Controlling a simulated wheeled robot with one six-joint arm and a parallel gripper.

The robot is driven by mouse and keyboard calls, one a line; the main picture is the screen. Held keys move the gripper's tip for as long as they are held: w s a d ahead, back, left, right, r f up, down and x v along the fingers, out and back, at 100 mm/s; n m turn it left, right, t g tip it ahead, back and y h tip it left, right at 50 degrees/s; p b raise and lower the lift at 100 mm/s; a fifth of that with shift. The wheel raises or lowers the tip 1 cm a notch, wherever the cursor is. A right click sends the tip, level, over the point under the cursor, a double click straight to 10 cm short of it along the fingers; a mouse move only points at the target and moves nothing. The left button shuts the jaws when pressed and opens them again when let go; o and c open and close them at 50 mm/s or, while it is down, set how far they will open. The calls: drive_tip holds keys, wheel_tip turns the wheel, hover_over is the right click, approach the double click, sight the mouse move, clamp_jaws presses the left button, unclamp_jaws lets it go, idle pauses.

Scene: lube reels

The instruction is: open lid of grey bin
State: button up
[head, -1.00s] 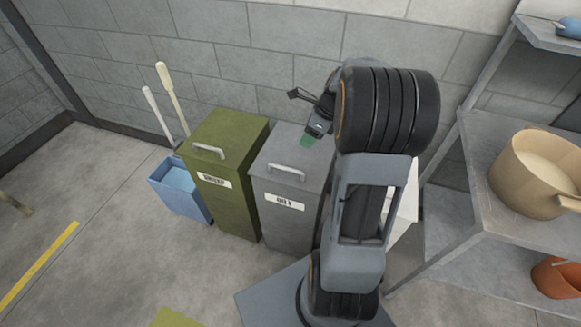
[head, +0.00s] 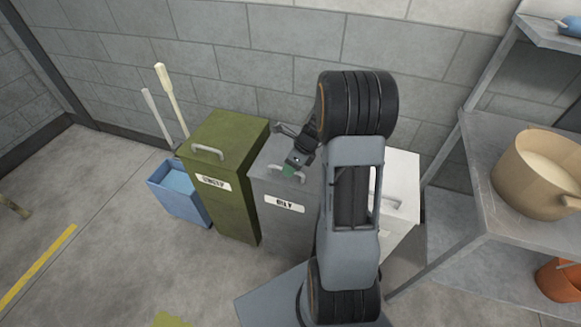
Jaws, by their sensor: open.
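The grey bin (head: 277,226) stands against the wall in the middle of the head view, with a label reading "OILY" on its front. Its lid (head: 265,160) is closed and has a light handle (head: 284,174) near the front edge. My arm hides the right part of the bin and lid.
A green bin (head: 228,209) stands directly left of the grey bin, and a blue tub (head: 178,199) with mop handles beyond it. A white bin (head: 402,180) is at the right, partly behind my arm. A metal shelf (head: 465,250) with a tan pot (head: 540,170) stands further right.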

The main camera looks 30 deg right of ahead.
drive_tip(key=shift+f, duration=0.15)
clamp_jaws()
idle(0.4)
